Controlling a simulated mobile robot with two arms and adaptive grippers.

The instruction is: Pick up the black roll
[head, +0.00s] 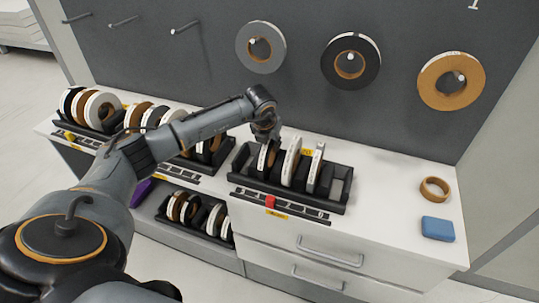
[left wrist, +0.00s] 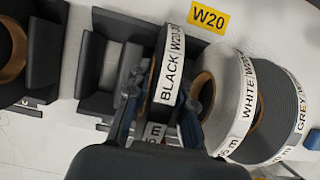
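The black roll (left wrist: 168,75), with a white label reading "BLACK W20", stands upright in a slot of the black rack (head: 338,192). In the head view the black roll (head: 268,158) is partly hidden under my left gripper (head: 266,138). In the left wrist view my left gripper (left wrist: 160,118) has one finger on each side of the roll's near edge. The fingers look open, with some room beside the roll; contact is not clear. My right gripper is in neither view.
A white roll (left wrist: 236,100) and a grey roll (left wrist: 285,110) stand close beside the black one. More racks of rolls lie left. Grey, black (head: 350,61) and wood-coloured rolls hang on the wall. A tan ring (head: 434,189) and blue block (head: 437,229) lie right.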

